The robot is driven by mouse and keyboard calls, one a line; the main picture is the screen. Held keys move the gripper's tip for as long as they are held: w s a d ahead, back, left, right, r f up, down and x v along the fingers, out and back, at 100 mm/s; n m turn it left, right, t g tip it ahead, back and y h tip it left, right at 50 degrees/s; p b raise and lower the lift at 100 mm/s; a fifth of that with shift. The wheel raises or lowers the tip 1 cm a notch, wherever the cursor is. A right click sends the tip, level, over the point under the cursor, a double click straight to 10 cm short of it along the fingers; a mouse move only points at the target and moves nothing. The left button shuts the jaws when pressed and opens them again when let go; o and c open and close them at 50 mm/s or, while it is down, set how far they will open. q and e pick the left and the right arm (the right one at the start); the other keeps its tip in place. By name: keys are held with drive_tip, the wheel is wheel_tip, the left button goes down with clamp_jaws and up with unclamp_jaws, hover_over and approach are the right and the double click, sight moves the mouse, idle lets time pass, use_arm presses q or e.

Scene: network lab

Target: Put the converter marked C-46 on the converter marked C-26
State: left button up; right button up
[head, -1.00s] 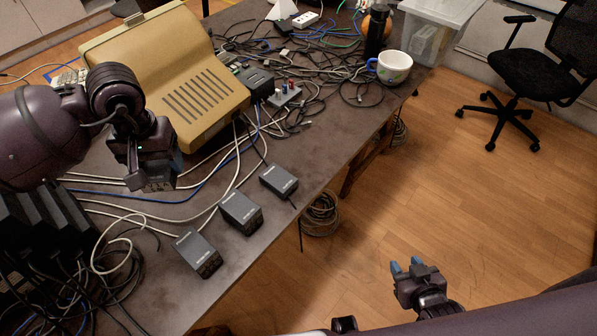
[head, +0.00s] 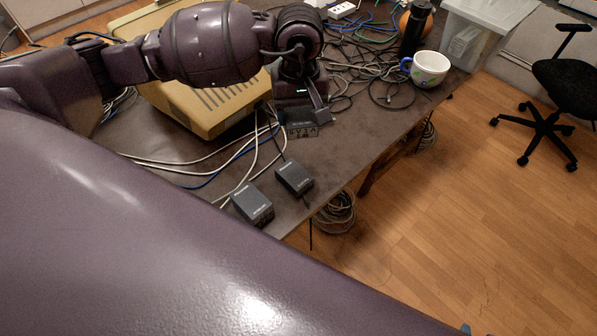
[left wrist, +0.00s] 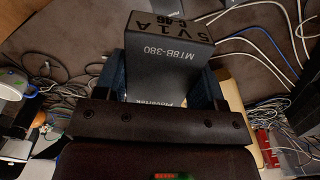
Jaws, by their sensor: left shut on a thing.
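My left gripper (head: 302,112) is shut on a dark grey converter (head: 301,131) and holds it over the table. In the left wrist view, the held converter (left wrist: 165,62) sits between the fingers, and its end reads 5V1A and C-46. Two similar dark converters lie on the table near its front edge: one (head: 253,204) nearer me and one (head: 294,177) farther right. They are below the held one in the head view. Their marks are too small to read. Only a blue tip of my right gripper (head: 466,329) shows at the bottom edge.
The beige device (head: 190,105) stands behind my left arm. Tangled cables (head: 345,75) cover the back of the table, with a white cup (head: 430,69) and dark bottle (head: 414,30) at the right. Bare tabletop (head: 345,150) lies right of the held converter.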

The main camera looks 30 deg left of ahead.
use_arm(q)
drive_tip(key=n, duration=0.4)
drive_tip(key=a+r+n, duration=0.1)
drive_tip(key=n, duration=0.1)
drive_tip(key=shift+s+a, duration=0.1)
drive_tip(key=shift+s, duration=0.05)
drive_tip(key=shift+f+n, duration=0.1)
drive_tip(key=shift+n, duration=0.2)
hover_over(294, 174)
wheel_tip(294, 174, down, 14)
drive_tip(key=shift+f+b, duration=0.15)
drive_tip(key=shift+b, duration=0.3)
drive_tip(key=shift+f, duration=1.1)
wheel_tip(294, 174, down, 3)
drive_tip(key=shift+f, duration=0.15)
drive_tip(key=shift+b, duration=0.3)
